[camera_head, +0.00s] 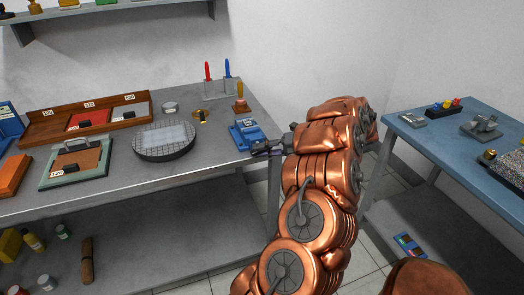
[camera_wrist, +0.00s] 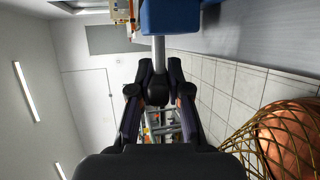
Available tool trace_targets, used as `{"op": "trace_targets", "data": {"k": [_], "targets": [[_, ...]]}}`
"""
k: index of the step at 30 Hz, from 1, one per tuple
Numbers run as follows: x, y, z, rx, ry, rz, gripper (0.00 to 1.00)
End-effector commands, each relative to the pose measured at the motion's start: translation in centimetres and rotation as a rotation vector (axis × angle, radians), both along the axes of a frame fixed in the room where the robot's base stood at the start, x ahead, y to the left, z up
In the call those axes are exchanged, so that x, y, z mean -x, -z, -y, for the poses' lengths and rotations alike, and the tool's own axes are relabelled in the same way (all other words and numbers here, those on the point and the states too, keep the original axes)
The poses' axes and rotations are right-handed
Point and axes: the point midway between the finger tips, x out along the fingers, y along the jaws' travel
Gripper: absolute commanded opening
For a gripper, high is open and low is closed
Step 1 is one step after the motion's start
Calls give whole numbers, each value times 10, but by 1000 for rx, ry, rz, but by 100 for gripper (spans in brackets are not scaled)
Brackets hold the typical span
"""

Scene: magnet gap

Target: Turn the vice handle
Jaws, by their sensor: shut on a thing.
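The blue vice (camera_head: 246,132) stands at the right front corner of the grey workbench. My gripper (camera_head: 264,149) is at its near side, level with the bench edge. In the wrist view the vice's blue body (camera_wrist: 170,16) is at the top. A silver screw shaft (camera_wrist: 158,52) runs from it down between my fingers. My gripper (camera_wrist: 160,78) is shut on the vice handle (camera_wrist: 158,92), a dark piece at the shaft's end. My fingers hide much of the handle, so its angle cannot be told.
The grey workbench (camera_head: 215,168) also holds a round grid plate (camera_head: 164,141), a wooden tray (camera_head: 52,132) and a screwdriver stand (camera_head: 219,88). A blue table (camera_head: 432,135) stands to the right. Tiled floor lies between them. A wire basket (camera_wrist: 248,140) shows in the wrist view.

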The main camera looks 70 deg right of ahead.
Motion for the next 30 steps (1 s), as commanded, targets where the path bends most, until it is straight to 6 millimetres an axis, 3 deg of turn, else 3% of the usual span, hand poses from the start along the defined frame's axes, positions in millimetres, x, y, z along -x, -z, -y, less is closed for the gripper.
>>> {"op": "trace_targets", "data": {"k": [2, 3, 9, 20, 30], "targets": [[-1, -1, -1, 0, -3, 2, 0], [-1, -1, -1, 0, -3, 2, 21], [0, 0, 0, 1, 0, 1, 41], [3, -1, 2, 2, 0, 2, 42], [46, -11, 17, 4, 2, 2, 42]]}}
